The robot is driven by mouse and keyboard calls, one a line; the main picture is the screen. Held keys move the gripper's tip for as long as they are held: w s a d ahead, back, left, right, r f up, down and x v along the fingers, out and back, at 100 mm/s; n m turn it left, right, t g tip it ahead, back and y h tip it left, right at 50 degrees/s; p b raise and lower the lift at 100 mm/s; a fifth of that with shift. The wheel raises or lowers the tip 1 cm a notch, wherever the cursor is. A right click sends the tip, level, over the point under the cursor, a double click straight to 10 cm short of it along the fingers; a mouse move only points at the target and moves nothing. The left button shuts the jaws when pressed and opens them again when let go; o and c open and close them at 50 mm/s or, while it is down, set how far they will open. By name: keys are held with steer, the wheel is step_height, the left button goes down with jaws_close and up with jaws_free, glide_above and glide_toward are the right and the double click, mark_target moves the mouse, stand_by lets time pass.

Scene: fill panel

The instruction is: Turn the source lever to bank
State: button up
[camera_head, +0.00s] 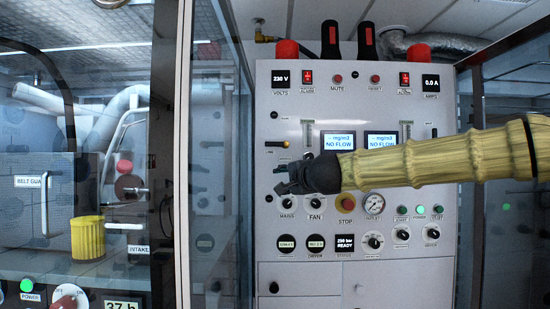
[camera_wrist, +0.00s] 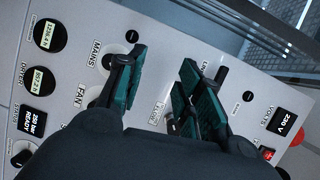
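My gripper (camera_head: 284,178) is in front of the panel, below the lever and above the MAINS and FAN knobs. In the wrist view my gripper (camera_wrist: 160,72) has its two fingers apart, with only bare panel between them.
The MAINS knob (camera_head: 286,202), FAN knob (camera_head: 315,202) and red STOP button (camera_head: 346,202) sit close below my gripper. Two NO FLOW screens (camera_head: 339,141) are to its upper right. A glass-framed post (camera_head: 183,150) stands left of the panel.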

steer(key=t, duration=0.1)
glide_toward(273, 145)
steer(key=v, duration=0.2)
steer(key=m, duration=0.1)
steer(key=shift+y, duration=0.4)
steer(key=p+x, duration=0.1)
steer(key=x, duration=0.2)
steer(key=p+x, duration=0.1)
steer(key=x, duration=0.3)
steer(key=p+x, duration=0.1)
steer(key=x, duration=0.2)
steer(key=shift+w+d, duration=0.2)
steer(key=shift+w, duration=0.15)
jaws_close()
